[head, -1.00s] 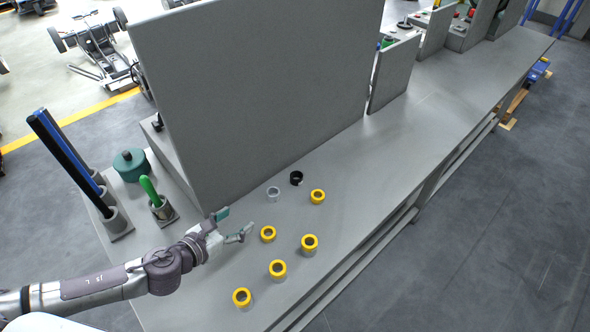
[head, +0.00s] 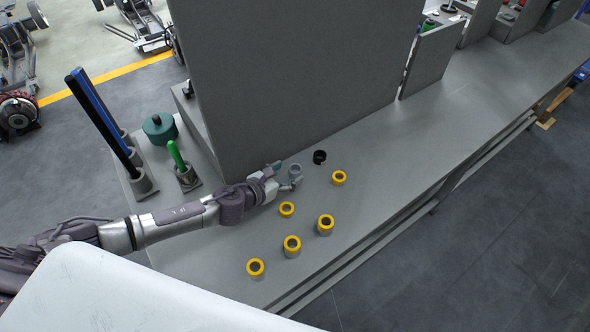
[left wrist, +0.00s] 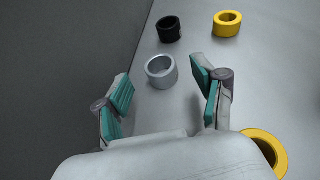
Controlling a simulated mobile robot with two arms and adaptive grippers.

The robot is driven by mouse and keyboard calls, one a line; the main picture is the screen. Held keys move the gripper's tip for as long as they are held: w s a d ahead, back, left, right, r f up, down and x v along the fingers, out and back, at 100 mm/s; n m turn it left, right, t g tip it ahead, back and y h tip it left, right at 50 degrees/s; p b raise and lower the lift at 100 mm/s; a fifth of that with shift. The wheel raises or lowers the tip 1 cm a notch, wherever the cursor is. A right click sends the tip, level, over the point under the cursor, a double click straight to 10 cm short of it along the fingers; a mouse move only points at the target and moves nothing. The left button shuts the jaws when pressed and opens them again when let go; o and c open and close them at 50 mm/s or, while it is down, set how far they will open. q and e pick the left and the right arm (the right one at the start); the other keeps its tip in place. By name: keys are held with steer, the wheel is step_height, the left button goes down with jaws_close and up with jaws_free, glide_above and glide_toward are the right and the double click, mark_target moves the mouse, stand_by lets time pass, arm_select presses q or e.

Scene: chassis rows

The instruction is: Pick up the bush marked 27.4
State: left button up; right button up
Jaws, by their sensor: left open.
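No marking 27.4 is readable on any bush. A silver-grey bush (head: 295,170) stands on the grey bench (head: 395,150); in the left wrist view the silver-grey bush (left wrist: 161,72) lies between and just beyond my open fingertips. My left gripper (head: 287,175) is open and empty, right beside that bush. A black bush (head: 320,157) stands just right of it and also shows in the left wrist view (left wrist: 169,29). Several yellow-topped bushes stand on the bench, the closest to my gripper being one yellow bush (head: 287,209). My right gripper is not in view.
A tall grey panel (head: 290,75) rises behind the bushes, close to my left gripper. Left of it stand a green round part (head: 160,128), a green-handled tool (head: 176,156) in a holder, and blue and black rods (head: 103,113). The bench is clear to the right.

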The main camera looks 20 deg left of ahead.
mark_target(298, 166)
arm_select(q)
steer(key=x, duration=0.3)
steer(key=shift+w+f, duration=0.1)
steer(key=shift+w, duration=0.05)
steer(key=shift+c, duration=0.5)
steer(key=c, duration=1)
steer(key=shift+c, duration=1)
